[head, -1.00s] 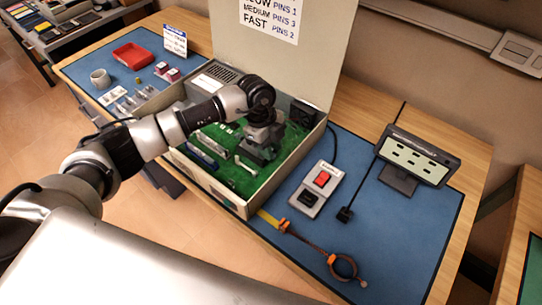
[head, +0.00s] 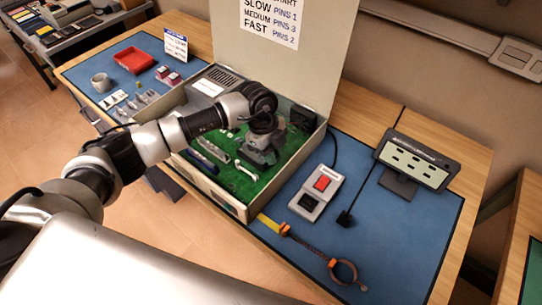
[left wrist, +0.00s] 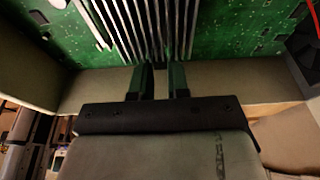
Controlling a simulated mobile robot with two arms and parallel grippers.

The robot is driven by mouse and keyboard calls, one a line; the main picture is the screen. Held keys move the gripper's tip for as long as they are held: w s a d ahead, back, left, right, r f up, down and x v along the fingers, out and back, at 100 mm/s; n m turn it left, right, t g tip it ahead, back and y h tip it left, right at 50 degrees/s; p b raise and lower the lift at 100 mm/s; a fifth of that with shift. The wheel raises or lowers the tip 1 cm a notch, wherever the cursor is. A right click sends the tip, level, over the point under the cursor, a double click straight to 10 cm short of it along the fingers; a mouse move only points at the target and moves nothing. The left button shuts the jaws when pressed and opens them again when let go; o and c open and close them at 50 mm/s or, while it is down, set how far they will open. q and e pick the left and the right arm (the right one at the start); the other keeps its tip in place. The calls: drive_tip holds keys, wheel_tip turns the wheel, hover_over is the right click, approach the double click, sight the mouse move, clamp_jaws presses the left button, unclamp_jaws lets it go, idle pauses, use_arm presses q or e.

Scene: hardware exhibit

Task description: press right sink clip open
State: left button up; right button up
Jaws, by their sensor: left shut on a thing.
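The grey heat sink (head: 258,156) sits on the green board (head: 222,150) inside the open beige case (head: 240,210). My left gripper (head: 262,140) is over the sink, reaching down to it. In the left wrist view the sink's pale fins (left wrist: 145,28) run up from the fingertips. There the two dark fingers of my left gripper (left wrist: 159,68) stand slightly apart at the fins' near end, shut on what appears to be the right sink clip. The clip is too small and too hidden to make out. My right gripper is not in view.
The case's raised lid (head: 285,55) stands behind the arm. A red tray (head: 133,59) is at the back left.

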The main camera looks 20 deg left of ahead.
use_arm(q)
drive_tip(key=shift+s+d+f+p, duration=0.35)
drive_tip(key=shift+d+f+p, duration=0.2)
drive_tip(key=shift+d, duration=0.2)
idle(1.3)
drive_tip(key=o, duration=0.4)
drive_tip(key=shift+c, duration=0.2)
drive_tip(key=shift+w+r, duration=0.1)
drive_tip(key=shift+r, duration=0.05)
drive_tip(key=d+p+v, duration=0.1)
drive_tip(key=p+v, duration=0.5)
drive_tip(key=shift+s+r, duration=0.25)
drive_tip(key=shift+r, duration=0.25)
idle(0.4)
drive_tip(key=shift+d, duration=0.2)
